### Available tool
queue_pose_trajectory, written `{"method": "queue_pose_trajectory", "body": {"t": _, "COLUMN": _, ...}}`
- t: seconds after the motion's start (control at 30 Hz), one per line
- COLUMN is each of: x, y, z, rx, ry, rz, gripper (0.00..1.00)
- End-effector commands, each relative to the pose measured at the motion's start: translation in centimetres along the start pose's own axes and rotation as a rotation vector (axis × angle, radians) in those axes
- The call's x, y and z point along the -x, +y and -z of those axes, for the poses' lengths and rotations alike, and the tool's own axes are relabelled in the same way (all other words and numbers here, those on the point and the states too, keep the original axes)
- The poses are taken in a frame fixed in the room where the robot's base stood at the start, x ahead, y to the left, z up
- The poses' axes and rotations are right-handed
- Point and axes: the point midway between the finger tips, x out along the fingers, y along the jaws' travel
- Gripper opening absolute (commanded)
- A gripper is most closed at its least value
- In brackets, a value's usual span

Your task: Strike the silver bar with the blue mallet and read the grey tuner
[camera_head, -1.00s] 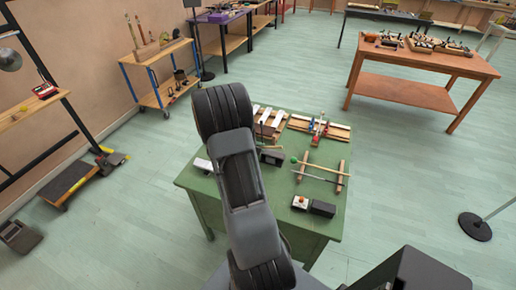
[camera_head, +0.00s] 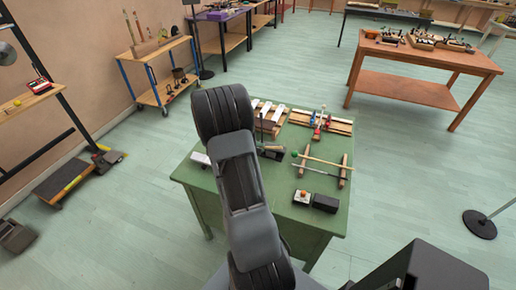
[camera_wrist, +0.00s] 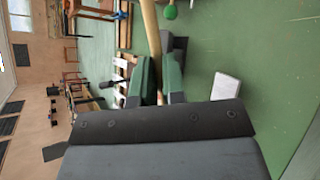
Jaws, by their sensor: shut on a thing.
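My gripper (camera_wrist: 160,85) is shut on a pale wooden stick (camera_wrist: 149,28), above the green table in the wrist view. The stick leaves the top of that view, so its head and colour are hidden there. In the head view my arm hides most of the gripper. A thin silver bar (camera_head: 318,171) lies across two wooden supports (camera_head: 304,166) on the table. A green ball (camera_head: 295,153) shows near its left end and beside the stick in the wrist view (camera_wrist: 170,12). A dark box (camera_head: 325,203) stands at the front; I cannot tell whether it is the grey tuner.
The green table (camera_head: 270,222) also holds a small box with a red button (camera_head: 302,197), a white block (camera_head: 200,158) and racks of bars (camera_head: 336,124) at the back. A wooden table (camera_head: 420,91) stands behind right. A round-based stand (camera_head: 479,224) is on the floor at right.

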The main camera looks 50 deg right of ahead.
Motion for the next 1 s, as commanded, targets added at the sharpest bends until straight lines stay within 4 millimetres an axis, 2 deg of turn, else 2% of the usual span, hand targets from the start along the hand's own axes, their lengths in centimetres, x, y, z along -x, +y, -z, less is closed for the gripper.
{"method": "queue_pose_trajectory", "body": {"t": 0.07, "x": -0.2, "y": -0.4, "z": 0.5, "rx": 0.010, "ry": -0.008, "rz": -0.003, "gripper": 0.00}}
{"method": "queue_pose_trajectory", "body": {"t": 0.33, "x": -1.9, "y": -3.7, "z": 5.3, "rx": 0.140, "ry": -0.135, "rz": -0.047, "gripper": 0.00}}
{"method": "queue_pose_trajectory", "body": {"t": 0.7, "x": 1.5, "y": 1.2, "z": 0.9, "rx": 0.129, "ry": -0.130, "rz": -0.044, "gripper": 0.00}}
{"method": "queue_pose_trajectory", "body": {"t": 1.0, "x": 1.5, "y": 1.2, "z": 0.9, "rx": 0.131, "ry": -0.130, "rz": -0.044, "gripper": 0.00}}
